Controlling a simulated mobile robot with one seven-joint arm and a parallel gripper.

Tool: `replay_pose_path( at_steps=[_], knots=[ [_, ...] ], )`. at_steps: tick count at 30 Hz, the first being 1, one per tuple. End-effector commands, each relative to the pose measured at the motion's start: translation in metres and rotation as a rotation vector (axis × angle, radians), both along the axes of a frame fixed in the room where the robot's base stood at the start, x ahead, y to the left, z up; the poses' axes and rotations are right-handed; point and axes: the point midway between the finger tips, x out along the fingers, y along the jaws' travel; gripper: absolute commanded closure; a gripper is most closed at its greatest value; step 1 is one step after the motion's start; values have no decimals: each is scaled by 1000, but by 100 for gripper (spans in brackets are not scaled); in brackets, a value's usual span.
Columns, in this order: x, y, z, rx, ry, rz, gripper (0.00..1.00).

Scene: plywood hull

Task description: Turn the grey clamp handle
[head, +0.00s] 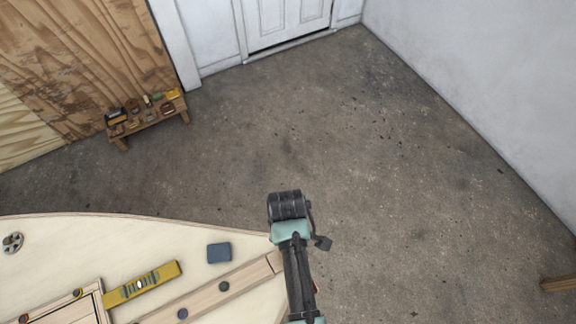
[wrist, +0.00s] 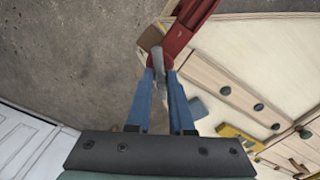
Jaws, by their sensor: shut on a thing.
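The grey clamp handle (wrist: 158,62) is a short bar seen in the wrist view, running between the tips of my blue fingers. My gripper (wrist: 160,78) is shut on it. The red clamp (wrist: 186,33) sits just beyond the fingertips, at the edge of the pale plywood hull (wrist: 240,50). A small tan block (wrist: 150,38) is beside the clamp. In the head view my arm reaches over the right end of the hull, and it hides the clamp and handle there.
On the hull lie a blue-grey block (head: 219,253) and a yellow level (head: 142,284), left of my arm. A wooden strip (head: 205,293) with dark knobs runs along it. A low bench (head: 150,124) with small items stands far left. The concrete floor (head: 400,180) is open to the right.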

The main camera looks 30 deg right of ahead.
Motion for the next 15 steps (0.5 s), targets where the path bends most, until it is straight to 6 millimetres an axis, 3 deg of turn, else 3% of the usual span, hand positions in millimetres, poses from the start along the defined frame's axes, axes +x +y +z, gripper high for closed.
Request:
replay_pose_path(
  at_steps=[15],
  knots=[
    [2, 0, 2, 12, -4, -451, 100]
  ],
)
